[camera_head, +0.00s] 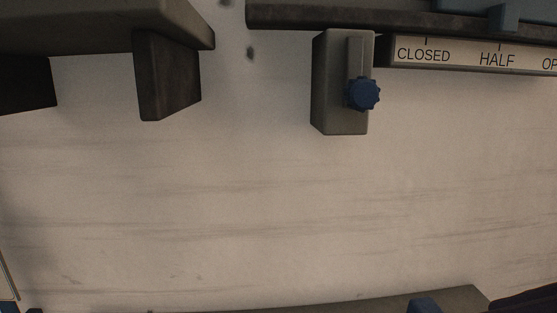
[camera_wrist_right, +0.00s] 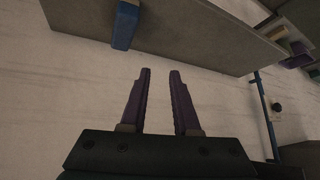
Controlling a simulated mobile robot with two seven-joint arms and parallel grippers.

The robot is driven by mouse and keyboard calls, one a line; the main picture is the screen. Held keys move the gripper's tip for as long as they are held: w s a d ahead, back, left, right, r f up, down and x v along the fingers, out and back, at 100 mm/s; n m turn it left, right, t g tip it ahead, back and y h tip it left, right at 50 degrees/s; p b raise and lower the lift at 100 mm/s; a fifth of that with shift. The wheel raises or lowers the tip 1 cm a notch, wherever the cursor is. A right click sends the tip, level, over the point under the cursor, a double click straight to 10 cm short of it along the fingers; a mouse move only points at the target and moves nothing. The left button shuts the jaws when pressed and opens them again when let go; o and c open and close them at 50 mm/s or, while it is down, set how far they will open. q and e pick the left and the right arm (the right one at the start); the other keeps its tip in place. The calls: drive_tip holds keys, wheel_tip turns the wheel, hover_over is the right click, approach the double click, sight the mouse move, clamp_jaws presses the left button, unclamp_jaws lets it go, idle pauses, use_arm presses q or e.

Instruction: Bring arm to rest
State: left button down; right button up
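My right gripper (camera_wrist_right: 160,72) shows in the right wrist view. Its two dark purple fingers stand apart with nothing between them, only pale wall behind. A blue block (camera_wrist_right: 126,25) on the edge of a grey panel (camera_wrist_right: 190,35) lies beyond the fingertips, to their upper left; I see no contact. In the head view a dark shape enters at the lower right corner; I cannot tell whether it is my arm. My left gripper shows in neither view.
In the head view a blue knob (camera_head: 362,93) sits on a grey block (camera_head: 330,85), left of a label strip (camera_head: 460,55) reading CLOSED and HALF. A dark bracket (camera_head: 168,75) juts out at upper left. A blue upright rod (camera_wrist_right: 265,115) stands right of my gripper. The middle wall is bare.

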drive_tip(key=s+a+f+m+g+h+p, duration=0.15)
drive_tip(key=s+f, duration=0.25)
drive_tip(key=s, duration=0.4)
drive_tip(key=s+a+f+m+g+h, duration=0.1)
drive_tip(key=s+a+f+g+h, duration=0.15)
drive_tip(key=s, duration=0.55)
wheel_tip(320, 180, up, 18)
drive_tip(key=p, duration=1.8)
drive_tip(key=shift+w+a+r+t+y+p, duration=0.15)
drive_tip(key=shift+w+a+t+y+p, duration=0.15)
drive_tip(key=shift+w+t, duration=0.1)
